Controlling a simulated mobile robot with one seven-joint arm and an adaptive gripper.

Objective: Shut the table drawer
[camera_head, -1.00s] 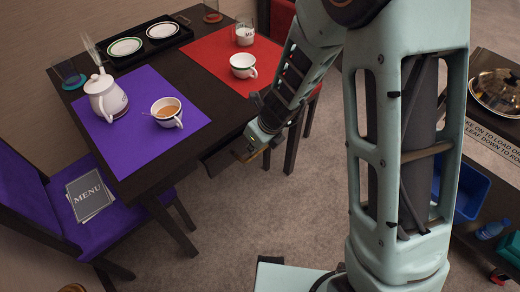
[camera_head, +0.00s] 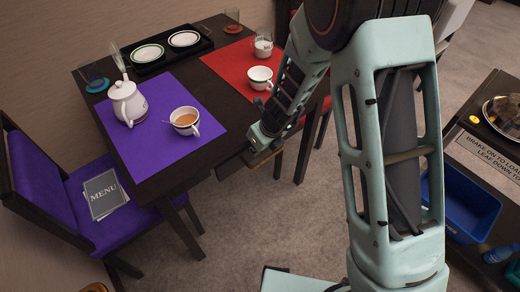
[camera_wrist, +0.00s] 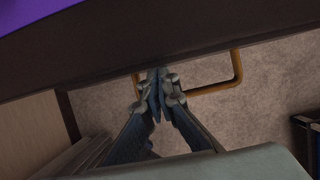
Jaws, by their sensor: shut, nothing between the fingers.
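The dark table (camera_head: 165,182) has a drawer (camera_head: 232,164) under its top, at the edge facing me. In the head view my gripper (camera_head: 262,146) is at this drawer's front and partly hides it. How far the drawer stands out is hard to tell. In the wrist view my gripper (camera_wrist: 160,88) is shut and empty, its fingertips close to the dark front edge. A brass-coloured handle (camera_wrist: 238,72) passes by the fingers and shows on both sides of them; I cannot tell whether they touch.
On the table stand a teapot (camera_head: 127,103), a coffee cup (camera_head: 185,121), a white cup (camera_head: 260,77) and a tray (camera_head: 143,67) with two plates. A purple chair (camera_head: 60,190) stands at left. A trolley with a blue bin (camera_head: 468,205) is at right. Carpet is clear between.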

